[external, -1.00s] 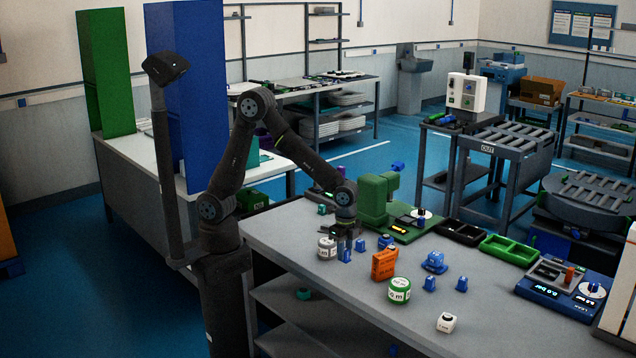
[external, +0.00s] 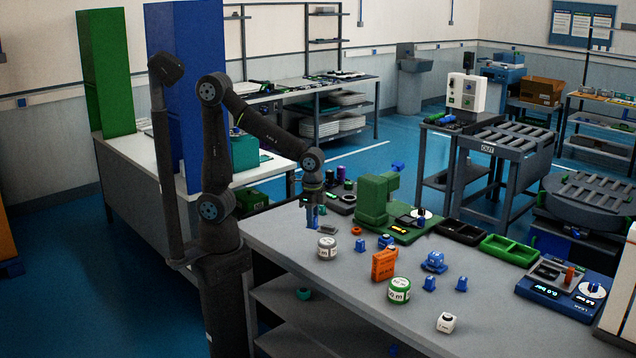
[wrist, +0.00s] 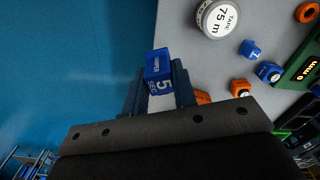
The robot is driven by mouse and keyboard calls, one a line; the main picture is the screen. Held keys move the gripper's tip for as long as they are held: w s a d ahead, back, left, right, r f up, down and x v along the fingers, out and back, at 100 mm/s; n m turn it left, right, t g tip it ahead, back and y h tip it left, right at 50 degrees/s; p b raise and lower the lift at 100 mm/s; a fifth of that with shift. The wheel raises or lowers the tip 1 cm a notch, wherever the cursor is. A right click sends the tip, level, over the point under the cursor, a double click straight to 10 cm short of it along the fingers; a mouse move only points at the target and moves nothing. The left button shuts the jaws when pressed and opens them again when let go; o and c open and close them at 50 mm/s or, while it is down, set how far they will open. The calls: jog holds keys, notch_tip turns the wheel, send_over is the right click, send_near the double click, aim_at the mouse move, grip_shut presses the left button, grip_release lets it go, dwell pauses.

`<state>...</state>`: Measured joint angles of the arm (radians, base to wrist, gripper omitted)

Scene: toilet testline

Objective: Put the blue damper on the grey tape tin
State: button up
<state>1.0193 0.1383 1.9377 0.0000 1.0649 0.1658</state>
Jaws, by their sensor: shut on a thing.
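My gripper (external: 312,222) is shut on the blue damper (wrist: 158,66), whose face reads "DAMPER 5 SEC" in the wrist view. It holds the damper above the left part of the grey bench, behind and to the left of the tape tin in the external view. The grey tape tin (external: 327,247) is a round white-and-grey tin standing upright on the bench, near its front left edge. In the wrist view the tin (wrist: 222,18) lies up and right of the damper, apart from it, and its lid reads "TAPE 75 m".
Blue blocks (external: 360,245), an orange ring (external: 356,231), an orange box (external: 384,265) and a green-and-white tin (external: 399,290) stand right of the tape tin. A green machine (external: 376,200) stands behind. The bench edge lies close to the tin's left.

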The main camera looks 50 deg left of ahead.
send_over(327, 241)
notch_tip(327, 241, down, 7)
jog(key=shift+r, duration=0.15)
jog(key=shift+w+a+f, duration=0.1)
jog(key=shift+f, duration=2)
jog(key=shift+f, duration=0.1)
jog(key=o, duration=1)
notch_tip(327, 241, up, 12)
jog(key=shift+r, duration=0.15)
